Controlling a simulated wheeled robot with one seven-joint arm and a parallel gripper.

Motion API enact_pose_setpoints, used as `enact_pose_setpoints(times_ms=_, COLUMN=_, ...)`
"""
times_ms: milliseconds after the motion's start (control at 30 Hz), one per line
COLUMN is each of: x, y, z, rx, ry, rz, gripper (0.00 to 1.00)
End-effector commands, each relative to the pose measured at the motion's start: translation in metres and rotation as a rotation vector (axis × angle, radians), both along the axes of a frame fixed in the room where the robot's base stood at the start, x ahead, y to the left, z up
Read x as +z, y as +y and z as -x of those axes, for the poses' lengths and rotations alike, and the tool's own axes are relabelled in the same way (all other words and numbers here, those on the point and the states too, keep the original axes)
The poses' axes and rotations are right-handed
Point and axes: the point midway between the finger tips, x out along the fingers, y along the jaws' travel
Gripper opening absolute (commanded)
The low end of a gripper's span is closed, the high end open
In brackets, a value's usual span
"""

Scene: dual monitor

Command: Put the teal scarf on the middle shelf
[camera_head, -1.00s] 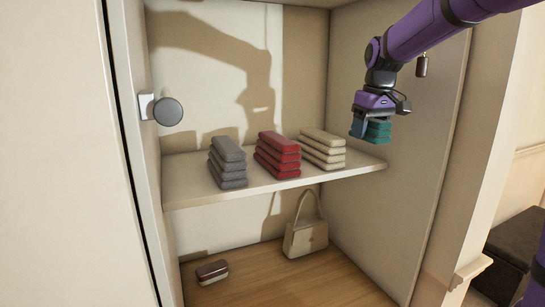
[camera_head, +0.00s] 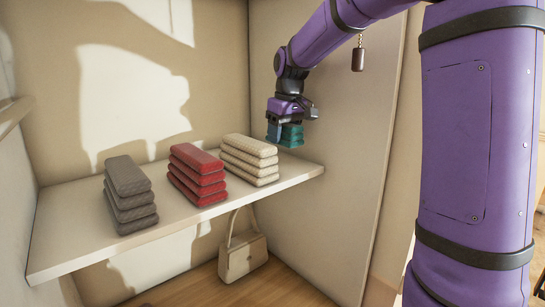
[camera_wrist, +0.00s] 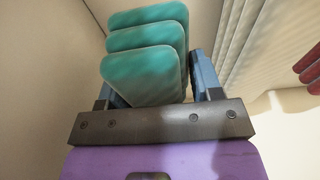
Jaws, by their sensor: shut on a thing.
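The teal scarf (camera_head: 291,136), a folded stack of several layers, is in my gripper (camera_head: 278,133) in the head view. It hangs above the right end of the shelf (camera_head: 75,215), to the right of the cream stack. In the wrist view the teal scarf (camera_wrist: 146,72) sits between the two blue-grey fingers of my gripper (camera_wrist: 152,88), which are shut on it. I cannot tell from the head view whether its underside touches the shelf.
Folded stacks stand on the shelf: grey (camera_head: 130,196), red (camera_head: 197,175) and cream (camera_head: 250,160). The cream and red stacks also show at the right of the wrist view. A beige handbag (camera_head: 242,255) stands on the wooden floor below. The cabinet's right wall (camera_head: 335,205) is close to my gripper.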

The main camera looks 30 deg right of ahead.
Motion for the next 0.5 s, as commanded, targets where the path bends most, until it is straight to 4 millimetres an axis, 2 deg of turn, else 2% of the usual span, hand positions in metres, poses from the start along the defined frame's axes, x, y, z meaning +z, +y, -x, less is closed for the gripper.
enact_pose_setpoints(times_ms=100, x=-0.017, y=0.0, z=0.0, rx=-0.001, ry=0.002, rz=-0.001, gripper=0.35)
enact_pose_setpoints(times_ms=333, x=-0.032, y=0.0, z=0.0, rx=0.0, ry=0.001, rz=0.0, gripper=0.35)
enact_pose_setpoints(times_ms=500, x=-0.055, y=0.0, z=0.0, rx=0.0, ry=0.003, rz=0.0, gripper=0.35)
